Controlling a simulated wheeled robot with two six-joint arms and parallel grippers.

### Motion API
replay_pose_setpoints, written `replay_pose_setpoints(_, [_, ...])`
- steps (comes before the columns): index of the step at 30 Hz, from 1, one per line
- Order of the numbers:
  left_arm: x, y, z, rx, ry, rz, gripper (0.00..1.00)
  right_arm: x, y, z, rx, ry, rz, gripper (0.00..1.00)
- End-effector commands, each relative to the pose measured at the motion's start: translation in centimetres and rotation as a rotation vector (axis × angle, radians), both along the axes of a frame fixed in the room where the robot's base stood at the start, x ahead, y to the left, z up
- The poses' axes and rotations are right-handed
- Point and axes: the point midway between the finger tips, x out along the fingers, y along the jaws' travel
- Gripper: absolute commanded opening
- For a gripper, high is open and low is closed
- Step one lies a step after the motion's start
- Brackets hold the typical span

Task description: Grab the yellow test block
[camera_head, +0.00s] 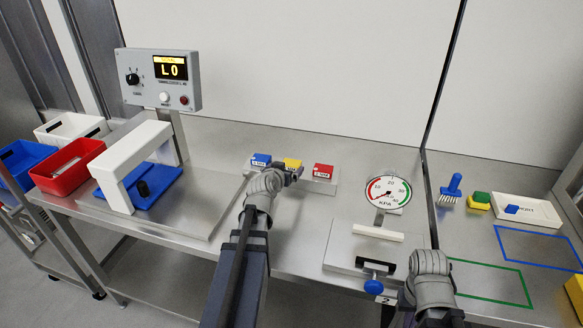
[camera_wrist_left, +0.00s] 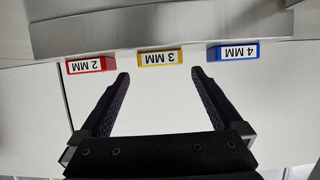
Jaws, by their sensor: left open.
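The yellow test block (camera_head: 292,163) sits on a light holder strip between a blue block (camera_head: 261,159) and a red block (camera_head: 323,171). In the left wrist view the yellow block (camera_wrist_left: 164,58) has an upside-down "3 MM" label. My left gripper (camera_head: 290,174) is open in front of the yellow block and partly covers it in the head view. In the left wrist view my open fingers (camera_wrist_left: 160,74) point at the yellow block, one to each side of its line, with nothing between them. My right arm shows at the lower right, but its fingers do not.
The holder strip (camera_wrist_left: 190,40) also bears the red "2 MM" (camera_wrist_left: 90,65) and blue "4 MM" (camera_wrist_left: 238,53) blocks. A pressure gauge (camera_head: 387,193) stands to the right, and a control box (camera_head: 158,78) reading "LO" to the left. Bare steel table lies between the strip and gauge.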

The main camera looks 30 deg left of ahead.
Motion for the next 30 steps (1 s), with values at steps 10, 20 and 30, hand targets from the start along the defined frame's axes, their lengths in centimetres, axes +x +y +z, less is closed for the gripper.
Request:
replay_pose_setpoints(10, [3.5,1.0,-1.5,0.001,0.0,-0.001,1.0,0.0,0.0,-1.5,0.0,0.0,0.0,0.0])
replay_pose_setpoints(20, [4.6,1.2,-1.8,0.0,0.0,0.0,1.0,0.0,0.0,-1.8,0.0,0.0,0.0,0.0])
replay_pose_setpoints(30, [4.6,1.2,-1.8,0.0,0.0,0.0,0.64,0.0,0.0,-1.8,0.0,0.0,0.0,0.0])
